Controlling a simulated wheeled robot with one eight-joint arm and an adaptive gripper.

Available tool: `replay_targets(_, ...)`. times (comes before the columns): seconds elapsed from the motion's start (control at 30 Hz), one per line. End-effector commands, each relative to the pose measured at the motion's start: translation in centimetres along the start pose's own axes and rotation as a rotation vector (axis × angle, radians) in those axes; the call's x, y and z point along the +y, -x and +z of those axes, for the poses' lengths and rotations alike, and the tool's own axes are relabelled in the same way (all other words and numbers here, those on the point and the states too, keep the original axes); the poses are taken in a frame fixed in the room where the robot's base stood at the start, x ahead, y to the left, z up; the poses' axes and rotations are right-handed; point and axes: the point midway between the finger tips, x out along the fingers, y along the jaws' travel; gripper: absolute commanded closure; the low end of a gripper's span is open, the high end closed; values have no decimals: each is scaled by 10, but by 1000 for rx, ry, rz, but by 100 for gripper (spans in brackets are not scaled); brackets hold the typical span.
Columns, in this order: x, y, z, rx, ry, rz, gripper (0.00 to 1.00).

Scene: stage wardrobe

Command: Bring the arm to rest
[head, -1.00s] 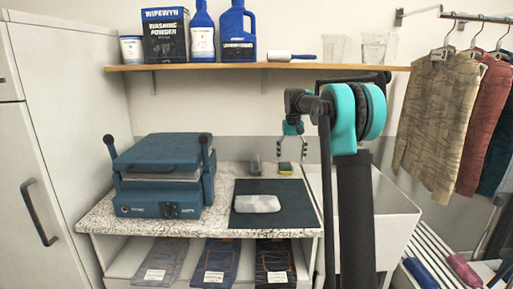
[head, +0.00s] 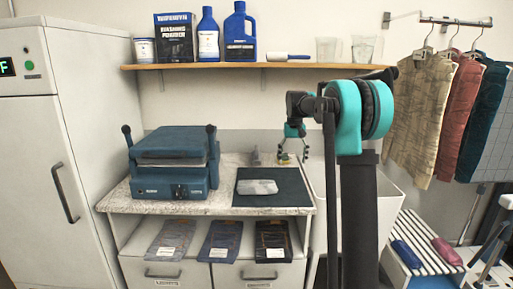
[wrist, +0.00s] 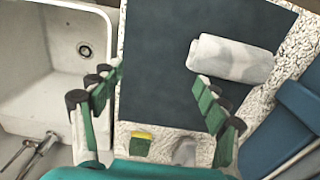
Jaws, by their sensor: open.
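My gripper (head: 293,156) hangs above the back right of the counter in the head view, below my teal and black arm. In the wrist view my gripper (wrist: 160,92) is open, its green-padded fingers wide apart with nothing between them but the dark mat below. The dark mat (head: 272,199) lies on the speckled counter (head: 225,208). A rolled pale cloth (head: 257,187) lies on the mat; it also shows in the wrist view (wrist: 231,58), beyond the right-hand finger and apart from it.
A blue press (head: 172,160) stands on the counter's left. A white sink (wrist: 62,60) is beside the mat, with a yellow-green sponge (wrist: 141,144) near the counter's back. A shelf (head: 290,66) with bottles and glasses runs above. Garments (head: 424,110) hang at right.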

Motion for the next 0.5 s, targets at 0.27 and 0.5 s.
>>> replay_targets(0.27,6,-11,31,34,-1,-2,25)
replay_targets(0.5,13,-32,82,86,-1,-4,25)
